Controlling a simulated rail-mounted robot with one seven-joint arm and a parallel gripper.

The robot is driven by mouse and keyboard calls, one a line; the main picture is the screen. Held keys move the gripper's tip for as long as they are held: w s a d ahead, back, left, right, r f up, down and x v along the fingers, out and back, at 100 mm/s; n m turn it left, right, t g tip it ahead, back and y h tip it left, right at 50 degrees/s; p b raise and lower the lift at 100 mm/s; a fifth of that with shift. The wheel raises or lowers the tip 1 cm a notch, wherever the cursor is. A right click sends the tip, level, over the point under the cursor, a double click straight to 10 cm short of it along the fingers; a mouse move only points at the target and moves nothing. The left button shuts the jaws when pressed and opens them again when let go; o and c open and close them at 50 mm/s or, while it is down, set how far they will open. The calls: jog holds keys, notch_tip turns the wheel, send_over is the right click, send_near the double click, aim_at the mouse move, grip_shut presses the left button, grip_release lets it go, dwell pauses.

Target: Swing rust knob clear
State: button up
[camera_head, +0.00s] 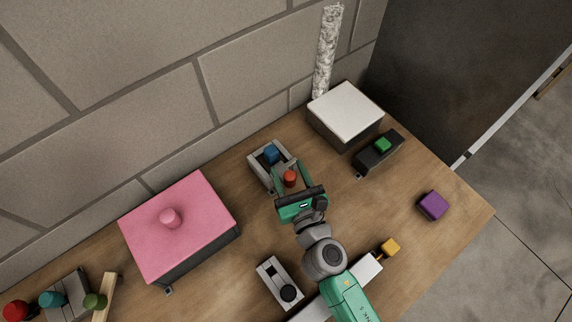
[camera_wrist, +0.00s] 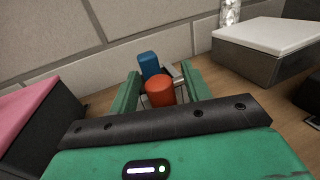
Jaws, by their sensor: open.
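The rust knob (camera_head: 289,178) is a short orange-red cylinder beside a grey open-framed fixture (camera_head: 256,168) near the wall. A blue block (camera_head: 271,154) sits in that fixture, just behind the knob. My gripper (camera_head: 287,171) is open, with its green fingers on either side of the knob. In the wrist view the rust knob (camera_wrist: 159,90) stands between the fingers, with the blue block (camera_wrist: 149,66) beyond it. Whether either finger touches the knob cannot be told. The knob's base and part of the fixture are hidden by my gripper.
A pink-topped box (camera_head: 190,240) is to the left. A white-topped box (camera_head: 346,110) and a black box with a green button (camera_head: 382,145) are to the right. The right tabletop is mostly clear.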

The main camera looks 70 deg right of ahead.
jog(key=shift+w+d, duration=0.45)
jog(key=shift+d, duration=0.1)
jog(key=shift+c, duration=0.5)
grip_shut()
